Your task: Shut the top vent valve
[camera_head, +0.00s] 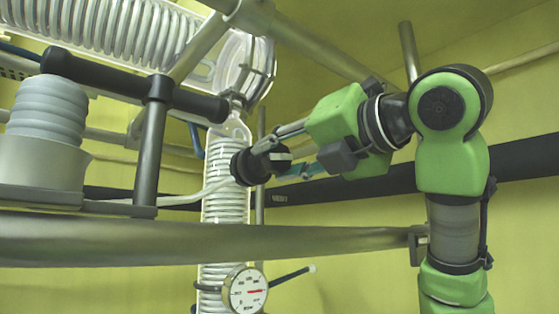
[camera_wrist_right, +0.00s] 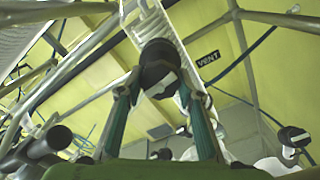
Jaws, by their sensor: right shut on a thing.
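The vent valve has a round black knob (camera_head: 250,167) on the front of the vertical glass coil column (camera_head: 225,207). In the right wrist view the black knob (camera_wrist_right: 158,64) sits between my fingertips and shows a pale bar on its face. My right gripper (camera_head: 277,157) reaches in from the right and is shut on the knob, one finger on each side. Its green-padded fingers also show in the wrist view (camera_wrist_right: 159,92). Part of the knob is hidden behind the fingers. My left gripper is not in view.
A black VENT label (camera_wrist_right: 208,58) is on the wall right of the column. A metal rail (camera_head: 200,242) crosses in front, below my arm. A dark crossbar (camera_head: 120,80) and a grey bellows (camera_head: 48,108) stand at left. A dial gauge (camera_head: 246,289) is below the knob.

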